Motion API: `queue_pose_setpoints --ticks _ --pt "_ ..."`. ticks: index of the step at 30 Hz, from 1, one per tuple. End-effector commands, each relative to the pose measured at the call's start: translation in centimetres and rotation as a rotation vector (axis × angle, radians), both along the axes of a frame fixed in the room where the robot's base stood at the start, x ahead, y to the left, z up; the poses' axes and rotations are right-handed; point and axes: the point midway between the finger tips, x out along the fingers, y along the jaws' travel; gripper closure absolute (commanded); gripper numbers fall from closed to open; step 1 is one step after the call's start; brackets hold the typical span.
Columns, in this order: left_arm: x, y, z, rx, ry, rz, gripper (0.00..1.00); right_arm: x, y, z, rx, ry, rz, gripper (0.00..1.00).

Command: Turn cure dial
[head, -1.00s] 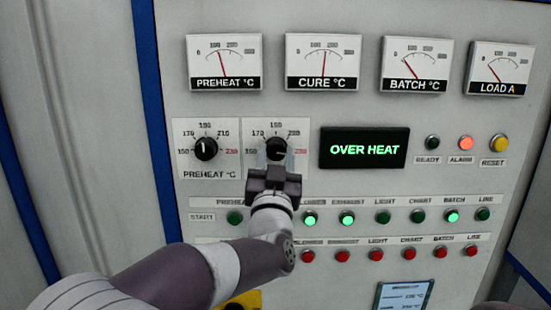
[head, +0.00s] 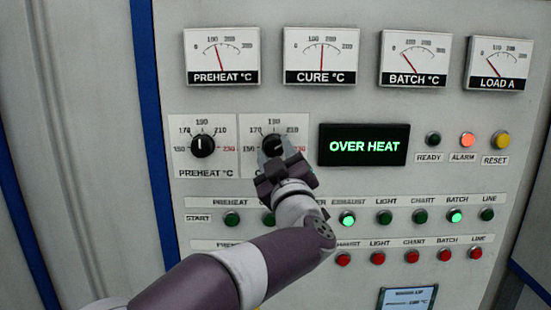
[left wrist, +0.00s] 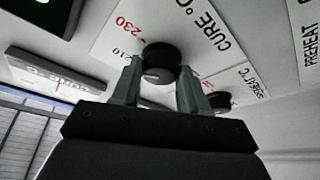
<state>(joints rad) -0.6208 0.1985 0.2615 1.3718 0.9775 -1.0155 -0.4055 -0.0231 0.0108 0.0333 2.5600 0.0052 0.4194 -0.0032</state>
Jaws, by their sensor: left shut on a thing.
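The cure dial (head: 273,144) is a black round knob on a white scale plate, right of the matching preheat dial (head: 203,145). My left gripper (head: 276,150) is shut on the cure dial, with its fingers tilted up and to the left. In the left wrist view the knob (left wrist: 161,58) sits between the two grey fingertips (left wrist: 160,70), in front of the CURE °C lettering. The fingers hide the lower part of the dial and its label in the head view, and I cannot read its setting. My right gripper is out of view.
The display (head: 363,146) reads OVER HEAT, and the alarm lamp (head: 467,139) glows orange-red. The cure meter (head: 321,56) is above the dial, its needle near mid-scale. Rows of green and red buttons lie below, partly behind my left arm.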

Motion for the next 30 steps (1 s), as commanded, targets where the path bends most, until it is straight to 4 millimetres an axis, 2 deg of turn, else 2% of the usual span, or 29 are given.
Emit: queue_pose_setpoints --ticks 12,27,28,30 --pt "0.01 -0.12 -0.01 -0.163 0.001 0.0 0.87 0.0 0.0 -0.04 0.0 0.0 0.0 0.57" --pt "0.02 -0.1 -0.03 -0.181 0.002 0.001 0.87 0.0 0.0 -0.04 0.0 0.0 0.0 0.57" --pt "0.02 -0.1 -0.03 -0.181 0.002 0.001 0.53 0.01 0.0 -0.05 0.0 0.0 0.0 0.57" --pt "0.02 -0.1 -0.02 -0.181 0.002 0.001 0.31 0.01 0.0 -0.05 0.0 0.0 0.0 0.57"
